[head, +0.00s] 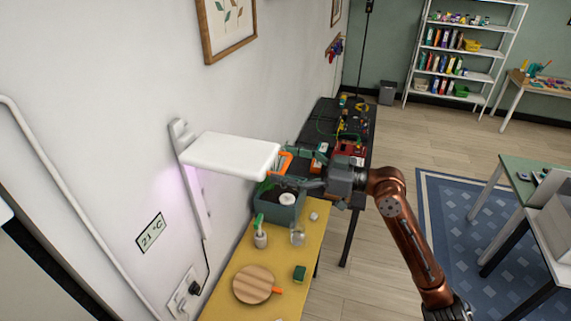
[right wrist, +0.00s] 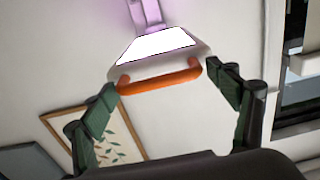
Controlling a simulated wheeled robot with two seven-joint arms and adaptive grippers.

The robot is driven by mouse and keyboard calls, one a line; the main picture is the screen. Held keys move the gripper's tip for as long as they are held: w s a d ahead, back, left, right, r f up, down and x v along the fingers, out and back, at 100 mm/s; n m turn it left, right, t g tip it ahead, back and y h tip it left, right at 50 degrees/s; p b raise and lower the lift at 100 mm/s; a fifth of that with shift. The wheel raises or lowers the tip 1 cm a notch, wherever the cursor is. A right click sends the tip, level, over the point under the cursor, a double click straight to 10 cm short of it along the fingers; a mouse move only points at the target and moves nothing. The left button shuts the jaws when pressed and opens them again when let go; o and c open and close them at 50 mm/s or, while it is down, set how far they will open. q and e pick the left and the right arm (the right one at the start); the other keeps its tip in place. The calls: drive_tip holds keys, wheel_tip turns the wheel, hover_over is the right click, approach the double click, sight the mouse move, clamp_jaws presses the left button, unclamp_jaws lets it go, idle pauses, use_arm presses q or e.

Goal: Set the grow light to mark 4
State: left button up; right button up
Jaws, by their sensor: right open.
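The grow light (head: 228,153) is a white flat panel on a white wall rail (head: 194,190), with a purplish glow on the wall below. Its orange handle (head: 285,161) is on the panel's right end. My right gripper (head: 299,172) is at the handle's right, pointing at it. In the right wrist view the orange handle (right wrist: 160,76) lies across the gap between the open fingers, with neither finger seen closed on it. The lit underside (right wrist: 158,46) shows behind it. No mark numbers are legible on the rail. My left gripper is not in view.
Below the light is a yellow bench (head: 240,268) with a green planter box (head: 283,209), a round wooden board (head: 254,284), a small green block (head: 299,273) and a glass jar (head: 298,236). A dark table (head: 333,110) with tools stands behind.

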drive_tip(key=v, duration=1.2)
drive_tip(key=shift+a+r, duration=0.1)
